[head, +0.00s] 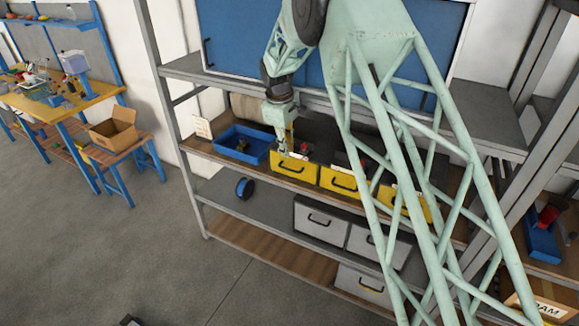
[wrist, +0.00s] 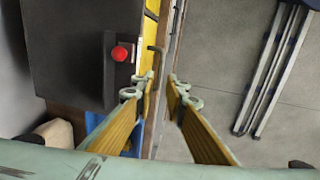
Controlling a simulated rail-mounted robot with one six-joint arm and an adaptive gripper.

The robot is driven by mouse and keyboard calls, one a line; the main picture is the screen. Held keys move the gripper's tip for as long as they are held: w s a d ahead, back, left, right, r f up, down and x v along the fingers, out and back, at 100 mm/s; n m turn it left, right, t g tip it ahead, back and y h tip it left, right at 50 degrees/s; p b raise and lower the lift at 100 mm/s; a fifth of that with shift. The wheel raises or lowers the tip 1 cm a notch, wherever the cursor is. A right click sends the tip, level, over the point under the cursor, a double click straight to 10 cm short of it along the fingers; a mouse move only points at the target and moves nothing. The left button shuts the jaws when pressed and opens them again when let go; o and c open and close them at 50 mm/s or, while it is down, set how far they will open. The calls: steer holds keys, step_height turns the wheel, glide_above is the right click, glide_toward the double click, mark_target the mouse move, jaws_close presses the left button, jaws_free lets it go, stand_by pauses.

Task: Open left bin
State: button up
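Several yellow bins stand in a row on the rack's wooden shelf, each with a dark handle. The left yellow bin (head: 293,168) looks shut, its handle (head: 291,169) on the front. My gripper (head: 284,146) points down at this bin's upper left part in the head view. In the wrist view my gripper (wrist: 165,82) has its two yellow-padded fingers apart with nothing clearly between them. A strip of yellow bin front (wrist: 151,30) and a dark handle (wrist: 158,49) lie just beyond the left fingertip. I cannot tell whether they touch.
A dark housing with a red button (wrist: 119,53) sits above the bin's front edge. A blue tray (head: 243,145) stands left of the bins. Grey drawers (head: 321,221) are on the shelf below.

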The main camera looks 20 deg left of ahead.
mark_target(290, 170)
steer(key=shift+w+d+f+p, duration=0.1)
steer(key=shift+w+f, duration=0.25)
steer(key=shift+f, duration=1.35)
steer(key=shift+w+a+f+p, duration=0.1)
steer(key=shift+w+f, duration=0.2)
steer(key=shift+f, duration=1.35)
steer(key=shift+w+d+f+p, duration=0.1)
steer(key=shift+w+f, duration=0.25)
steer(key=shift+f, duration=1.35)
jaws_close()
steer(key=shift+s, duration=0.15)
